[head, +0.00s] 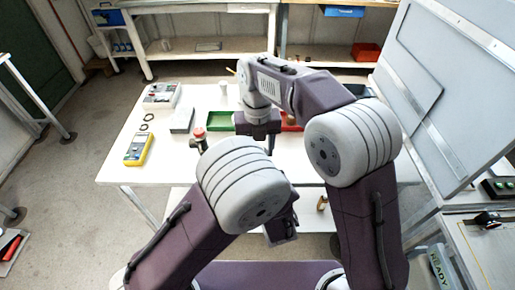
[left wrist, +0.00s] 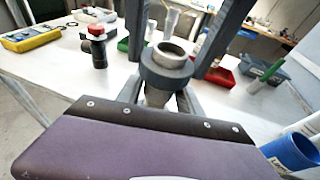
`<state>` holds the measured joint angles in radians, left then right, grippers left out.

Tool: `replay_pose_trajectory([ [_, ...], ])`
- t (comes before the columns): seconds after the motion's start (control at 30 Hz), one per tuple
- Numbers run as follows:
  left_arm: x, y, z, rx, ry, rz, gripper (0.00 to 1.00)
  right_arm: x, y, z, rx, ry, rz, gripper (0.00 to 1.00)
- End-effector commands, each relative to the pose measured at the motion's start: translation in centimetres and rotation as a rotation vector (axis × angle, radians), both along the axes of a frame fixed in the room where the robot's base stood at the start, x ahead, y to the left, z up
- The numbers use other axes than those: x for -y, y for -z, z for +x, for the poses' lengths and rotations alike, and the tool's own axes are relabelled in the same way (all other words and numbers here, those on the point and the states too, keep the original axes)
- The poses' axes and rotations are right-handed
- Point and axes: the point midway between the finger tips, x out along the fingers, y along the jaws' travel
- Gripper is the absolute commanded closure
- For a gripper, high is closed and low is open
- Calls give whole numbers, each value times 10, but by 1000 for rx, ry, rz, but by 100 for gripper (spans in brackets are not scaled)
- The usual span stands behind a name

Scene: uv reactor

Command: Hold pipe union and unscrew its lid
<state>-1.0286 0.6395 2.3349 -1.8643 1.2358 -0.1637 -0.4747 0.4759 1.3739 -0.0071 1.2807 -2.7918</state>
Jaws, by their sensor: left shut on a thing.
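The grey pipe union (left wrist: 155,97) stands upright in the left wrist view, with a wide dark collar (left wrist: 165,71) and a paler open ring at its top. My left gripper (left wrist: 160,103) is shut on the union's body below the collar. My right gripper (left wrist: 170,65) reaches down from above, one dark finger on each side of the collar. Its fingers look spread, with small gaps to the collar; contact is hard to judge. In the head view my right gripper (head: 259,131) points down over the table; my left gripper and the union are hidden behind my arm.
A blue cup (left wrist: 292,152) is at the lower right of the wrist view.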

Motion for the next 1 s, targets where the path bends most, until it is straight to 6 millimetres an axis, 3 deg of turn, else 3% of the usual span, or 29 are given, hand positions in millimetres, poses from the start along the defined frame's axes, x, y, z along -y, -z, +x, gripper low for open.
replay_pose_trajectory([
  [0.23,1,0,0,0,2,0,100,0,-1,1,5,-7,2,94],
  [0.27,1,0,0,0,2,0,100,0,-1,1,5,-7,2,43],
  [0.33,1,0,0,0,2,0,100,0,-1,1,4,-6,1,23],
  [0.63,0,0,0,1,1,0,100,0,-2,0,2,-5,1,23],
  [0.9,0,0,0,1,1,0,100,-1,-40,0,3,-4,1,23],
  [1.0,0,0,0,1,1,0,100,0,-45,0,1,-4,1,23],
])
